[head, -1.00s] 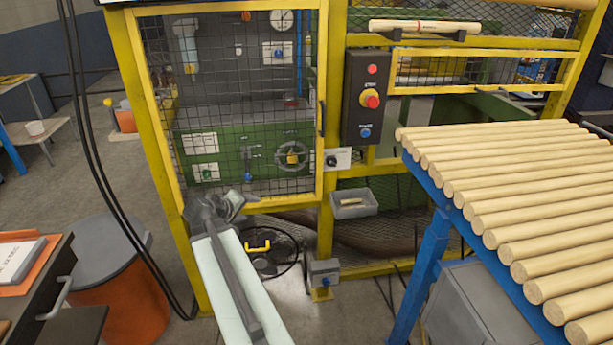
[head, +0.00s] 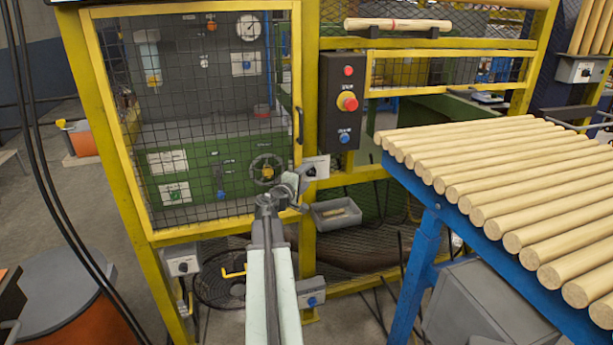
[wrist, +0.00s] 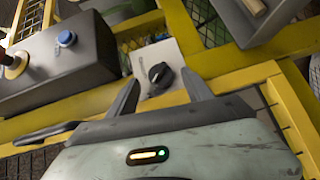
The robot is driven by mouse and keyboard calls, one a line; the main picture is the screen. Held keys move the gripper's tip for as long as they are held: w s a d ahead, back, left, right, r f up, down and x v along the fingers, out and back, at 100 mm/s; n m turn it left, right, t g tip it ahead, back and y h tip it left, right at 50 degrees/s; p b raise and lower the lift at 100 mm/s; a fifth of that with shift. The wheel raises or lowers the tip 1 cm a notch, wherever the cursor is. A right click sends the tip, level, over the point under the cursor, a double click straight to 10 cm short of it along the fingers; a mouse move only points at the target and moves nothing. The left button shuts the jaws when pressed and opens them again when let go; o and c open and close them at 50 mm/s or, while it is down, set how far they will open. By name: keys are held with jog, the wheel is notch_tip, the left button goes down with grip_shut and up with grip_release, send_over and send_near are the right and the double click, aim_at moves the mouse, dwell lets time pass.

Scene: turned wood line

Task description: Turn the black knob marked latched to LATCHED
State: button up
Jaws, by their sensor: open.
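The black knob (wrist: 160,74) sits on a pale plate (wrist: 165,58) fixed to the yellow frame. In the wrist view it shows just beyond and between the fingertips of my gripper (wrist: 163,86), which are apart with nothing between them. I cannot tell if either finger touches the knob. No marking on the plate can be read. In the head view my gripper (head: 296,183) is in front of the yellow post, beside the same plate (head: 318,167), and the knob is mostly hidden behind it.
A dark control box (head: 342,101) with red and blue buttons is above the plate. A mesh door (head: 200,110) with a black handle is to the left. A grey bin (head: 335,213) hangs below. A blue rack (head: 424,240) of wooden rods stands at right.

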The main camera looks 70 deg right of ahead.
jog(key=shift+d+f, duration=0.15)
jog(key=shift+d, duration=0.85)
grip_shut()
jog(key=shift+r+p, duration=0.4)
jog(key=shift+p, duration=0.35)
jog(key=shift+f+m+y+p, duration=0.1)
jog(key=shift+m+y+p, duration=0.3)
jog(key=shift+y+p, duration=0.15)
jog(key=shift+f, duration=0.15)
grip_release()
